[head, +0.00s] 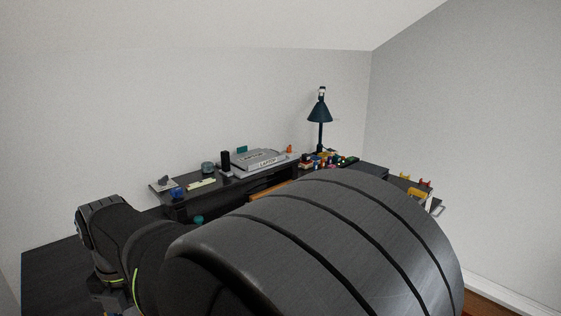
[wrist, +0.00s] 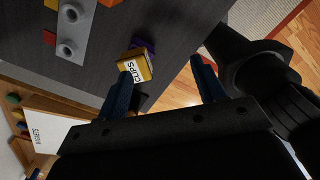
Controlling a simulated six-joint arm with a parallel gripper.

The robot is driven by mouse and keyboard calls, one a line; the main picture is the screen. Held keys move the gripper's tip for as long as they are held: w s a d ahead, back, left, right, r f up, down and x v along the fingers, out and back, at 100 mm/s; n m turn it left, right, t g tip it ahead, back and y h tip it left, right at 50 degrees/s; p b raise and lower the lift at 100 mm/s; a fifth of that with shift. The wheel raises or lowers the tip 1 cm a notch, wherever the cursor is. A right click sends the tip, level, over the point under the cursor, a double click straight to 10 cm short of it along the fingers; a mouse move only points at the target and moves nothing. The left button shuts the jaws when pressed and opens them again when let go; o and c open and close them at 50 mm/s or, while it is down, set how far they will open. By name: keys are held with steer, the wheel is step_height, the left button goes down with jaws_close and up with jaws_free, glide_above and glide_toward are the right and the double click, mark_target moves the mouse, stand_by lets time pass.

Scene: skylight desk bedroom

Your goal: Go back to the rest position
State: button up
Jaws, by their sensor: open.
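My gripper (wrist: 164,63) shows in the wrist view, with its two blue fingers wide apart and nothing between them. The left finger is close to a small yellow box labelled CLIPS (wrist: 138,67) and overlaps it in the picture; I cannot tell whether they touch. Right of the dark desk surface (wrist: 165,25), the right finger shows against the wooden floor (wrist: 180,92). In the head view my arm fills the lower middle and hides part of the desk; my gripper cannot be made out there.
A purple block (wrist: 143,44) lies beside the yellow box, and a grey studded plate (wrist: 82,32) is nearby. In the head view the desk holds a laptop (head: 262,160), a blue lamp (head: 320,112), a black upright object (head: 225,160) and several small coloured items.

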steer(key=w+d+r, duration=0.3)
steer(key=d+r, duration=0.1)
steer(key=d, duration=0.2)
steer(key=w+d+f+m, duration=0.1)
steer(key=w+d+m, duration=0.2)
steer(key=w, duration=0.7)
steer(key=w+d+f+m, duration=0.2)
steer(key=w+m, duration=0.1)
steer(key=w, duration=0.6)
steer(key=w+d+f+m, duration=0.1)
steer(key=w+d+m, duration=0.2)
steer(key=w, duration=0.7)
steer(key=shift+w+a+f, duration=0.15)
steer(key=shift+a+f, duration=0.35)
steer(key=shift+a, duration=0.25)
steer(key=shift+w+a+f, duration=0.1)
steer(key=shift+a+f, duration=0.4)
steer(key=shift+a, duration=0.2)
steer(key=shift+w+a+f, duration=0.15)
steer(key=shift+a+f, duration=0.35)
steer(key=shift+a, duration=0.25)
